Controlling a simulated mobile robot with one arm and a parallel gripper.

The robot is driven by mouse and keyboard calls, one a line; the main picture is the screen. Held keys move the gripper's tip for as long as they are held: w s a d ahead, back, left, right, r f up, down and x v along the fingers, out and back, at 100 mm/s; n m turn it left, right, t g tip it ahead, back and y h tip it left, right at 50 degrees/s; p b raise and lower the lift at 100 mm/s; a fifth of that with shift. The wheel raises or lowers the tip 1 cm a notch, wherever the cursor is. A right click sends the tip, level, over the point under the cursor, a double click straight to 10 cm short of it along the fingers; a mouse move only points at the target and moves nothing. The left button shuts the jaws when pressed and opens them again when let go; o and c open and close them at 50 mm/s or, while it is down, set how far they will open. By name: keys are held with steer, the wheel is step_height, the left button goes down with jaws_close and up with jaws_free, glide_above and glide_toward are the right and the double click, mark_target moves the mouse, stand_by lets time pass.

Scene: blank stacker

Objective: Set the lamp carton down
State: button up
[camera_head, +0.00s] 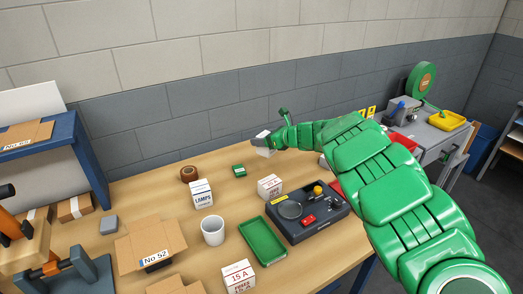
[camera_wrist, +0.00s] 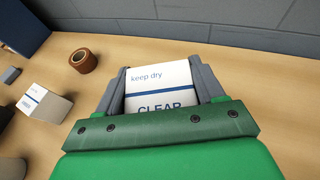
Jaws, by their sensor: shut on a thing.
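My gripper (camera_head: 262,141) is shut on the lamp carton (camera_head: 265,150), a small white box, at the back of the workbench. In the wrist view the lamp carton (camera_wrist: 158,82) sits between the two grey fingers of my gripper (camera_wrist: 160,85). Its visible face has a blue stripe and reads "keep dry" and "CLEAR"; its lower part is hidden by my gripper. I cannot tell whether its underside touches the bench.
A grey block wall (camera_head: 200,115) runs close behind.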

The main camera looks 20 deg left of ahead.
steer(key=shift+w+a+f, duration=0.3)
steer(key=shift+w+f, duration=0.3)
steer(key=shift+f, duration=0.2)
steer(key=shift+w+a+f, duration=0.25)
steer(key=shift+w+f, duration=0.35)
steer(key=shift+f, duration=0.25)
steer(key=shift+w+a+f, duration=0.3)
steer(key=shift+w+f, duration=0.3)
steer(key=shift+f, duration=1.75)
steer(key=o, duration=1)
steer(key=shift+f, duration=0.1)
steer(key=shift+v, duration=6.05)
